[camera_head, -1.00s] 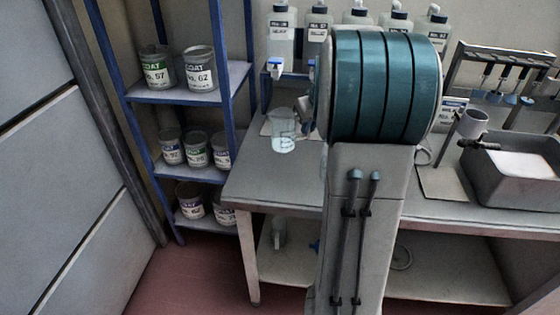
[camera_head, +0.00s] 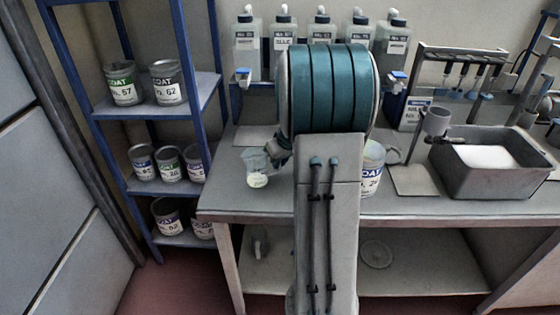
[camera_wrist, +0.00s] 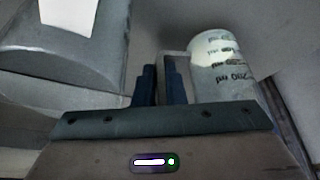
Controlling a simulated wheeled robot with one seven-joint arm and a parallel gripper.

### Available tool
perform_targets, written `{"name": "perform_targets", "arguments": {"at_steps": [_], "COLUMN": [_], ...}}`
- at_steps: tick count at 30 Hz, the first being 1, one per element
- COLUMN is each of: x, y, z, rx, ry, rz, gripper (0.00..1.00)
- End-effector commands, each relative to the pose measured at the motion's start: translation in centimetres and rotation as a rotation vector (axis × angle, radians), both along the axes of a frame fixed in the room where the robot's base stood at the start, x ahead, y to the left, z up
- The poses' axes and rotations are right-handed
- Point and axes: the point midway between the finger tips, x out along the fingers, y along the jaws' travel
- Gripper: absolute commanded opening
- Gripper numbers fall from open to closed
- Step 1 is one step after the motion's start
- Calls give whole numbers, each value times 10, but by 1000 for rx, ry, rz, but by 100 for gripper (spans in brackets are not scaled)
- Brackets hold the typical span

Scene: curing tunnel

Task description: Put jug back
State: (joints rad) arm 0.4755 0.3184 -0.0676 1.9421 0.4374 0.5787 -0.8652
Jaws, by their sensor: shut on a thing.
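The jug is a small clear measuring jug (camera_head: 257,168) with printed graduations and a pale patch low on it. In the head view it is left of my arm, above or on the bench's front left part; I cannot tell whether it touches. My gripper (camera_head: 279,152) is partly hidden behind my arm, at the jug's right side. In the wrist view the jug (camera_wrist: 222,68) stands right of the fingers. My gripper's dark blue fingers (camera_wrist: 160,84) are shut on its handle (camera_wrist: 176,62). A grey mat (camera_head: 257,137) lies behind the jug.
A can labelled 24 (camera_head: 371,170) stands right of my arm. Several dispenser bottles (camera_head: 282,48) line the back. A grey basin (camera_head: 497,168) and another mat (camera_head: 411,180) are at right. A blue rack (camera_head: 155,185) with paint cans (camera_head: 168,84) stands left of the bench (camera_head: 450,208).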

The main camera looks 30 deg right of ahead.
Motion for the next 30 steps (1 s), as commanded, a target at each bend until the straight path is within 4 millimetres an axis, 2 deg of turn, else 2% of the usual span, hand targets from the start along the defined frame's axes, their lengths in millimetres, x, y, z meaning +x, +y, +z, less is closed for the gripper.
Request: {"name": "perform_targets", "arguments": {"at_steps": [2, 3, 5, 17, 20, 30], "x": [0, 0, 0, 0, -5, -34], "y": [0, 0, 0, 0, -1, -2], "z": [-3, -3, -2, 3, 16, 83], "rx": [0, 0, 0, 0, -2, -2], "ry": [0, 0, 0, 0, -5, -4], "rz": [0, 0, 0, -1, -1, -1], "gripper": [0, 16, 32, 32, 32, 32]}}
